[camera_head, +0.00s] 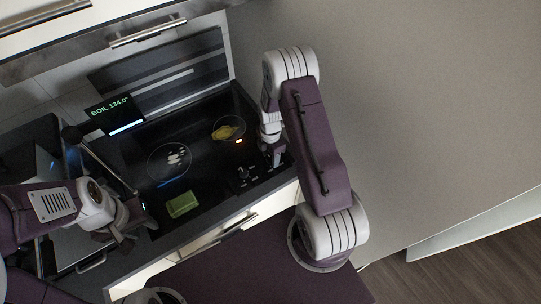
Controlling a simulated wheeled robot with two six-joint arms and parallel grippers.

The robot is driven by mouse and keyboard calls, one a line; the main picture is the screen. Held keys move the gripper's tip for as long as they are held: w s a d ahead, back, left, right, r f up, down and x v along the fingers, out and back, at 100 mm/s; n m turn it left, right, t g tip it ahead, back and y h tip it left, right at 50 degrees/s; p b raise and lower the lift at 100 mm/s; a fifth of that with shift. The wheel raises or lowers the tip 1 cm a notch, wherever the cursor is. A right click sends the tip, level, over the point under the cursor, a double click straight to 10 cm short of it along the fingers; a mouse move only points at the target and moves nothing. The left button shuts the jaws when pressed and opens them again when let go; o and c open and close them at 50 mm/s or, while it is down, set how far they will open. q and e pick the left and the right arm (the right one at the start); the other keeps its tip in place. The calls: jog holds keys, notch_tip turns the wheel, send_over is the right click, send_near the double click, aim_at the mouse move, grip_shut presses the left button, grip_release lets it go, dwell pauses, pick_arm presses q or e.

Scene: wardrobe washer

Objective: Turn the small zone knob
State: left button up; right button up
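The black cooktop (205,165) has two marked round zones. The smaller zone (229,128) is at the back right, with a yellow item on it. The larger zone (169,160) is at the left, with pale pieces on it. Small dark knobs (244,174) stand at the cooktop's front right. My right gripper (275,157) points down at the right end of this knob area. Its fingertips are small and dark, so whether they touch a knob is unclear. My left gripper (143,211) is at the cooktop's front left, apart from the knobs; its fingers are hard to make out.
A display (114,114) reading "BOIL 134.0°" stands at the back left. A green sponge-like block (182,205) lies at the cooktop's front. A drawer handle (233,229) is below the front edge. An overhead cabinet (140,35) hangs above. Open wall is at the right.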

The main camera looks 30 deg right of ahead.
aim_at(271, 158)
jog(key=shift+r, duration=0.4)
notch_tip(271, 158, up, 8)
jog(key=b, duration=0.2)
jog(key=shift+r, duration=0.15)
